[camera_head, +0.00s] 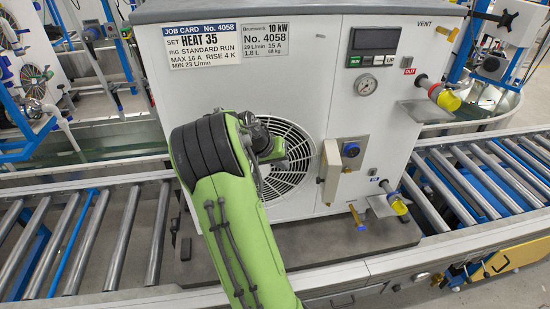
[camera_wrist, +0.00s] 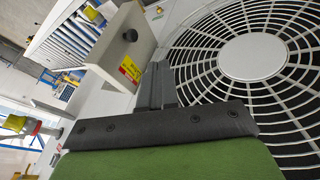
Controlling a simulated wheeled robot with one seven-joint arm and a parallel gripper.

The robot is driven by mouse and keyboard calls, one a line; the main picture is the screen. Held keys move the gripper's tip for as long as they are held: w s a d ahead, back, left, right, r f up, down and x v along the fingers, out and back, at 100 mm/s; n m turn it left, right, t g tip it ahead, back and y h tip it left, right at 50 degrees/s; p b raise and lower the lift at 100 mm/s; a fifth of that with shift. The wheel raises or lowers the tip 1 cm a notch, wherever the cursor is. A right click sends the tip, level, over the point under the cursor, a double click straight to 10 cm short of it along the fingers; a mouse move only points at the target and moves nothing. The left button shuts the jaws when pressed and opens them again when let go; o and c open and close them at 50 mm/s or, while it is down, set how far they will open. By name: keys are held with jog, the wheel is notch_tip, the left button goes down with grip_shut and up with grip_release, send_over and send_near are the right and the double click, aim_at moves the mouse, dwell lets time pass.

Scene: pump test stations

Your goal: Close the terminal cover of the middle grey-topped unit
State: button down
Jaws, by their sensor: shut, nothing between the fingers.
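The grey-topped unit (camera_head: 285,70) stands in the middle on the roller line, a white box with a round fan grille. Its terminal cover (camera_head: 331,168) seems to stand open, sticking out nearly edge-on beside the beige terminal area (camera_head: 352,168) with a blue round fitting. In the wrist view the cover (camera_wrist: 142,48) shows a black knob and a yellow-red label. My gripper (camera_head: 276,146) is in front of the fan grille (camera_head: 290,172), left of the cover. In the wrist view its shut, empty fingers (camera_wrist: 158,72) point towards the cover's edge; I cannot tell whether they touch it.
A display panel (camera_head: 372,41) and a gauge (camera_head: 366,85) are above the terminal area. A yellow-capped outlet (camera_head: 440,95) and a lower yellow-capped fitting (camera_head: 396,200) stick out at the right. Rollers (camera_head: 85,240) run to both sides. My arm covers part of the fan.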

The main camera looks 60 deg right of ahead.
jog(key=s+d+f+p, duration=0.1)
jog(key=s+d+f, duration=0.4)
jog(key=d+f, duration=0.2)
jog(key=shift+s+f, duration=0.4)
jog(key=shift+f, duration=0.1)
jog(key=shift+s+d, duration=0.1)
